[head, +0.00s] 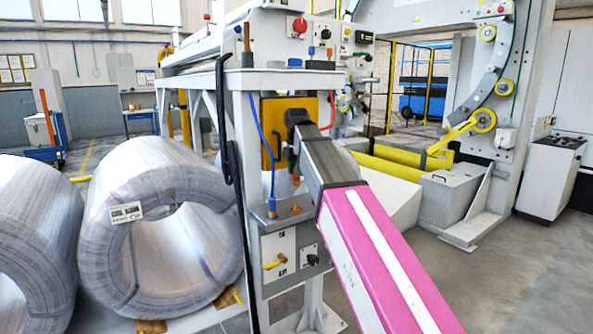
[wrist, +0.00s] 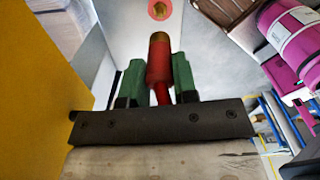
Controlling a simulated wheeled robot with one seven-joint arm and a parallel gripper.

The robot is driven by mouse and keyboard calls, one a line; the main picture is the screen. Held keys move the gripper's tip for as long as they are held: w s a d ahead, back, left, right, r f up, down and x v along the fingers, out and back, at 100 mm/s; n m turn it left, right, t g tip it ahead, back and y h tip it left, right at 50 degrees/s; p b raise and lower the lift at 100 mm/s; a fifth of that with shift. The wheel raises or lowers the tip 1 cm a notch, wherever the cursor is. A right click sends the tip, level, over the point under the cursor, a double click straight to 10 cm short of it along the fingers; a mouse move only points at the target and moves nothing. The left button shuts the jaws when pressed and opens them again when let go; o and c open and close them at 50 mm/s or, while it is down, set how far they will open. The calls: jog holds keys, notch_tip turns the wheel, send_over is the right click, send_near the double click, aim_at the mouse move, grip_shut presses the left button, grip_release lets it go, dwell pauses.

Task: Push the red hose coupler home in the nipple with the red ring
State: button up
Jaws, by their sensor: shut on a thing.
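The red hose coupler (wrist: 158,62), with a brass-coloured end, is between the green fingers of my gripper (wrist: 158,82) in the wrist view. My gripper is shut on it. The nipple with the red ring (wrist: 158,9) shows at the top of the wrist view, in line with the coupler's brass end and apart from it. In the head view my gripper (head: 294,162) is small and partly hidden, above a small panel shelf. A small red-orange spot there looks like the red ring (head: 296,208), below the gripper. The coupler itself is hard to make out there.
A blue hose (head: 262,145) runs down to the shelf just left of the red ring. A grey panel with a yellow lever (head: 275,262) lies below. A yellow plate (head: 270,125) stands behind the gripper. Wire coils (head: 120,255) stand at left.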

aim_at(296, 180)
jog(key=shift+f, duration=2.9)
jog(key=shift+f, duration=1.45)
jog(key=o, duration=1)
jog(key=shift+o, duration=0.2)
notch_tip(296, 180, up, 11)
jog(key=shift+f, duration=0.1)
jog(key=shift+s, duration=0.1)
